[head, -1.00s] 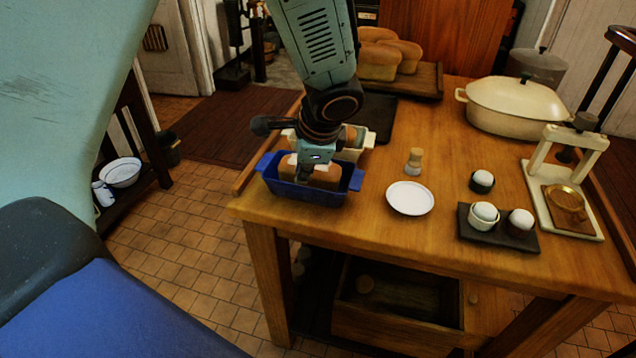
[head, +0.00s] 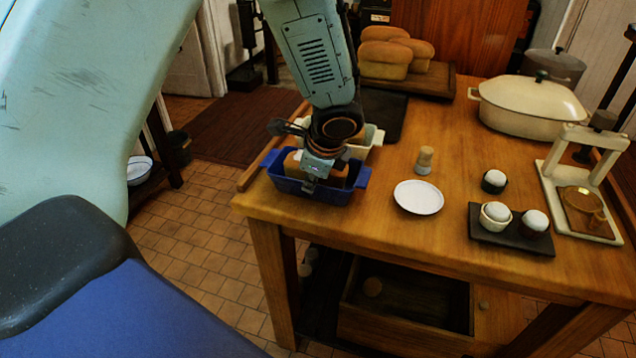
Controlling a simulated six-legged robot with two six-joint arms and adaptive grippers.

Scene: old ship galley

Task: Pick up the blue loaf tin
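The blue loaf tin (head: 283,183) stands at the left front corner of the wooden table in the head view, with a brown loaf (head: 334,173) in it. My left gripper (head: 312,184) points down over the tin's front side, in front of the loaf. It hides part of the tin and loaf. I cannot tell whether its fingers are apart or whether they touch the tin's wall. My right gripper is not in view.
A cream loaf tin (head: 372,137) stands close behind the blue one. A white saucer (head: 418,197) and a small wooden shaker (head: 424,160) stand to the right. Further right are a dark tray (head: 480,236) with egg cups and a cream press (head: 553,190). Loaves (head: 384,59) lie on a board behind.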

